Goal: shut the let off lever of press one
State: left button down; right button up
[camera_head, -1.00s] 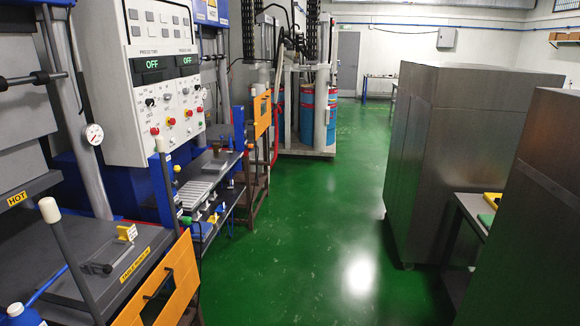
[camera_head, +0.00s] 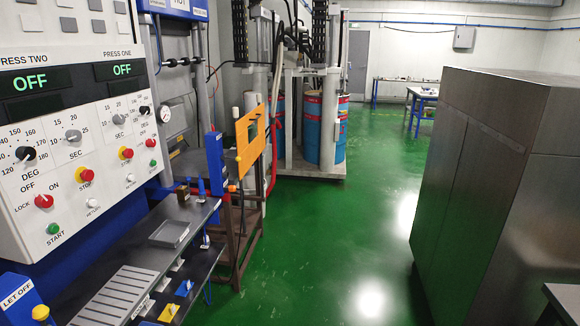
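The control panel (camera_head: 75,115) fills the left side, with displays labelled PRESS TWO (camera_head: 30,80) and PRESS ONE (camera_head: 120,69), both reading OFF. A blue block marked LET OFF (camera_head: 17,295) with a yellow knob (camera_head: 41,313) sits at the bottom left corner, partly cut off. I cannot tell which press it serves. Past the panel, the far press has a white-tipped lever (camera_head: 236,113) beside an orange plate (camera_head: 250,142). A let off lever of press one cannot be clearly picked out. Neither of my grippers is in view.
A dark bench (camera_head: 205,213) with a grey tray (camera_head: 168,234) and a slotted plate (camera_head: 115,295) runs below the panel. Blue drums (camera_head: 312,130) stand in a frame ahead. A metal cabinet (camera_head: 500,150) bounds the right. The green floor (camera_head: 340,230) between is clear.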

aim_at(224, 157)
jog(key=i+j, duration=0.1)
jog(key=i, duration=2.35)
jog(key=l+z, duration=0.05)
jog(key=l, duration=0.05)
